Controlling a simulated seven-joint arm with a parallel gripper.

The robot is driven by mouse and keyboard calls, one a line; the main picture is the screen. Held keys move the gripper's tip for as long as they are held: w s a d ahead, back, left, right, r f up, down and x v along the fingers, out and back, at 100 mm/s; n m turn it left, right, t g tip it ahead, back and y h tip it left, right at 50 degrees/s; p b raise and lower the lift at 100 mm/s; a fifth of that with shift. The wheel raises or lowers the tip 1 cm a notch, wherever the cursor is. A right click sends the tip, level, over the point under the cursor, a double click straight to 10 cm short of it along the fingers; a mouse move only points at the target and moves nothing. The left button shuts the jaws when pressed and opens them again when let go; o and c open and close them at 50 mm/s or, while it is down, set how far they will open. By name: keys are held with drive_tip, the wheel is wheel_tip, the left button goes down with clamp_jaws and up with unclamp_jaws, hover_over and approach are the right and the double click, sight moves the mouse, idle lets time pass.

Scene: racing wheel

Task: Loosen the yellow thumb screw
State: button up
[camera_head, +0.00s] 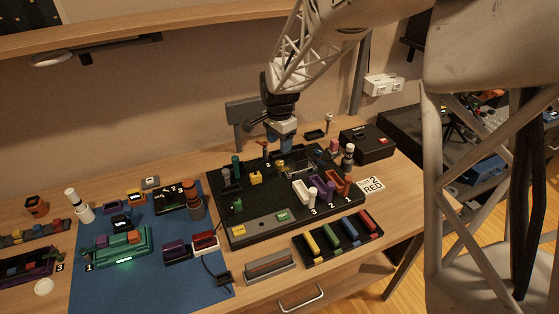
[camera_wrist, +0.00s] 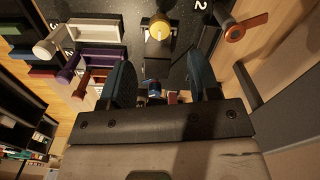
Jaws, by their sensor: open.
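The yellow thumb screw (camera_wrist: 158,28) shows in the wrist view as a round yellow knob at the top middle, on a dark block, beyond my fingertips. In the head view a small yellow spot (camera_head: 280,163) just below my gripper seems to be the same screw. My gripper (camera_head: 286,149) hangs above the back part of the black board (camera_head: 256,232). In the wrist view my gripper (camera_wrist: 161,74) has its two blue-padded fingers spread apart with nothing held between them. The screw is apart from both fingers.
An orange-topped post (camera_wrist: 247,27) stands right of the screw in the wrist view. White, purple and red holders (camera_head: 325,190) stand on the board's right side. A black box (camera_head: 367,144) lies behind right. A blue mat (camera_head: 150,285) with several parts covers the left.

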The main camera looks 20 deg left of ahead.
sight(279, 161)
drive_tip(key=shift+f, duration=3.9)
drive_tip(key=c, duration=0.9)
